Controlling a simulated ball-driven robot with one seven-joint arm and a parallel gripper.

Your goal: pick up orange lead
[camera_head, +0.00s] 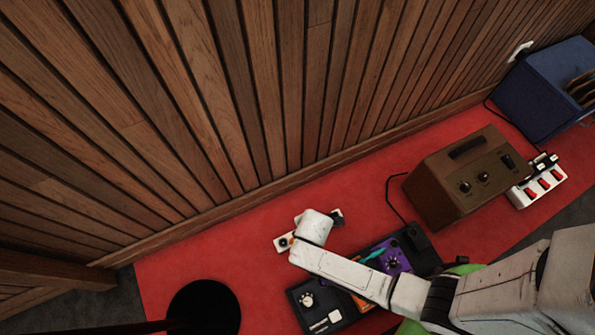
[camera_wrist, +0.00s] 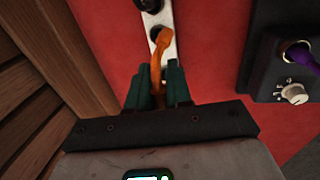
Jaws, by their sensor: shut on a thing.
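The orange lead (camera_wrist: 159,50) shows in the wrist view as a bent orange piece. It runs from a round socket on a pale strip (camera_wrist: 166,17) back between the green fingers of my gripper (camera_wrist: 160,88). My gripper is shut on the orange lead. In the head view my white arm reaches over the red surface, and its end covers part of the pale strip (camera_head: 283,242) near the wall. I cannot tell in the head view where the lead is.
A black unit with a purple plug (camera_wrist: 297,55) is at the right of the wrist view. The head view shows pedals (camera_head: 322,318) under my arm, a brown amplifier (camera_head: 463,178), a white power strip (camera_head: 540,187), a blue crate (camera_head: 540,85) and a slatted wood wall (camera_head: 230,90).

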